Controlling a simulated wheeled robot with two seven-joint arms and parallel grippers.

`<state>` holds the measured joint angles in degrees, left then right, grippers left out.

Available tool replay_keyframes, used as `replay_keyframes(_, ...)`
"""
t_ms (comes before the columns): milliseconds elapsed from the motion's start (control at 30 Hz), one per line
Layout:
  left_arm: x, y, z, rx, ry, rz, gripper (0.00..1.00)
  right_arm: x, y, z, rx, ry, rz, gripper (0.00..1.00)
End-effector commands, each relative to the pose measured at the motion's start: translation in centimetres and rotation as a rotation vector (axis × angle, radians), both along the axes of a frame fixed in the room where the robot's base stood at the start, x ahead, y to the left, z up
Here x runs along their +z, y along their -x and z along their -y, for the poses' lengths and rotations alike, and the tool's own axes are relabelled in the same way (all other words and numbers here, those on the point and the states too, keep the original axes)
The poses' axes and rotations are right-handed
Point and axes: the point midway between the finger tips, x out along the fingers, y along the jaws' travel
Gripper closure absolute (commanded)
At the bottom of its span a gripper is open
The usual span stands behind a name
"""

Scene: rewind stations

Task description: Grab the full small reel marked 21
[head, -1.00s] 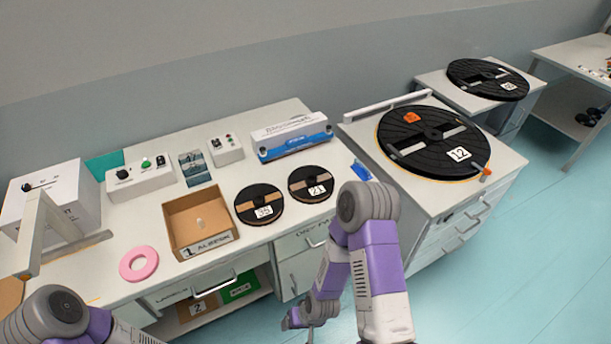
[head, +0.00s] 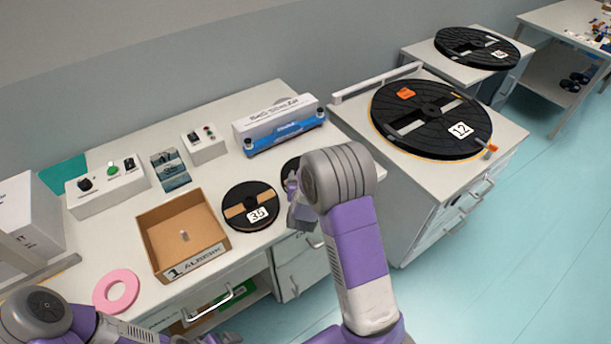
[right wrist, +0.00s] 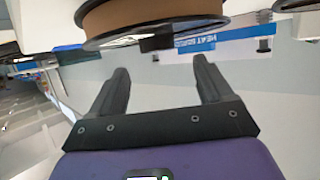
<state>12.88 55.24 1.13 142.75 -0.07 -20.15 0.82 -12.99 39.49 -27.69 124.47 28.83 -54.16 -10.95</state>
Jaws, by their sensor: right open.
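The small black reel marked 21 (head: 288,170) lies on the bench, mostly hidden behind my right arm in the head view; its label is covered. The small reel marked 35 (head: 250,207) lies to its left, with a tan band showing. My right gripper (head: 293,203) is at the front side of the hidden reel, partly covered by its own arm. In the right wrist view, the open, empty right gripper (right wrist: 162,78) faces a brown-wound reel (right wrist: 150,17) just beyond its fingertips; no number shows. My left gripper (head: 215,338) is at the bottom edge, its fingers unclear.
A cardboard box (head: 183,238), a pink ring (head: 116,291), control boxes (head: 107,187) and a blue-white sealer (head: 280,125) stand on the bench. A large reel marked 12 (head: 430,118) lies on the right cabinet. Open floor lies at right.

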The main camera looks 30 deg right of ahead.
Motion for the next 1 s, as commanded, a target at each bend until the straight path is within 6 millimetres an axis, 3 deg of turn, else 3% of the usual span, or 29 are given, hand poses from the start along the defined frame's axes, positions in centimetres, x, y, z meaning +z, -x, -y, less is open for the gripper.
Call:
replay_keyframes(133,-0.8,0.0,0.0,0.000,0.000,0.001,0.00,-1.6,-1.6,1.3,-0.002,0.000,-0.001,0.20)
replay_keyframes(300,-1.0,0.0,0.0,0.000,0.000,0.001,0.00,-2.2,-3.0,2.1,0.000,-0.001,-0.002,0.20)
replay_keyframes(567,-0.9,0.0,0.0,0.000,0.000,0.001,0.00,-2.2,-3.2,2.2,0.001,-0.002,-0.002,0.20)
replay_keyframes(1000,-0.9,0.0,0.0,0.000,0.000,0.001,0.00,-2.2,-3.2,2.2,0.001,-0.002,-0.002,0.85)
